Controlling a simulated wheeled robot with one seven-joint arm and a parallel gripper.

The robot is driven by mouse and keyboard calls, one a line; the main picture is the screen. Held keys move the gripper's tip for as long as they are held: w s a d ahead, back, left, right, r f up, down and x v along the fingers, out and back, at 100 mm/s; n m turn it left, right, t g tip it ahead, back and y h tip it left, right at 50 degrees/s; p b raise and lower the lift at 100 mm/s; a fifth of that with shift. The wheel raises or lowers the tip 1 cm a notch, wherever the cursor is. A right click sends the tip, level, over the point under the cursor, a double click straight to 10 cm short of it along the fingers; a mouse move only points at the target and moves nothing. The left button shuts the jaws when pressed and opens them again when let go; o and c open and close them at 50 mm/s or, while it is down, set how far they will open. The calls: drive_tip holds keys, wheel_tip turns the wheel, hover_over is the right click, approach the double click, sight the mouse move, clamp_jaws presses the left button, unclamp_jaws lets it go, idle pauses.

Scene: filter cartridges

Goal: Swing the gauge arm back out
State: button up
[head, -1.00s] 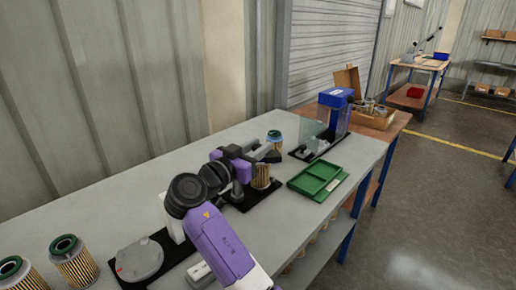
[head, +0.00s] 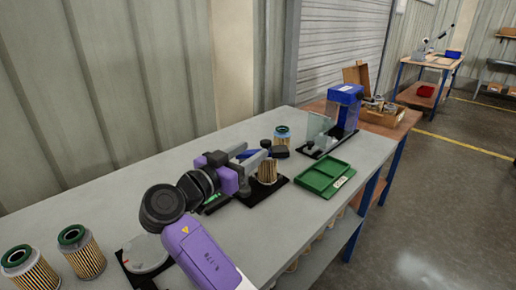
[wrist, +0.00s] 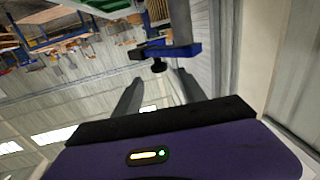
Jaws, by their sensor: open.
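The gauge stand's black base (head: 275,190) is on the grey bench, with a pleated filter cartridge (head: 267,172) upright on it. The blue gauge arm (head: 253,153) shows behind my gripper, with a black end piece (head: 279,152) near and above the cartridge. In the wrist view the blue arm (wrist: 180,50) joins a grey post, and a black knob (wrist: 158,66) hangs from it. My gripper (head: 260,158) is open and empty close to the gauge arm. In the wrist view its two fingers (wrist: 158,78) point toward the knob; contact cannot be told.
A green tray (head: 324,178) lies right of the stand. Another cartridge (head: 283,135) stands behind it, and a blue device with a clear panel (head: 343,105) stands at the bench's far end. Two cartridges (head: 86,255) and a round grey plate (head: 145,254) are at the near left.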

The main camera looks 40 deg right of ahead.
drive_tip(key=shift+a, duration=0.35)
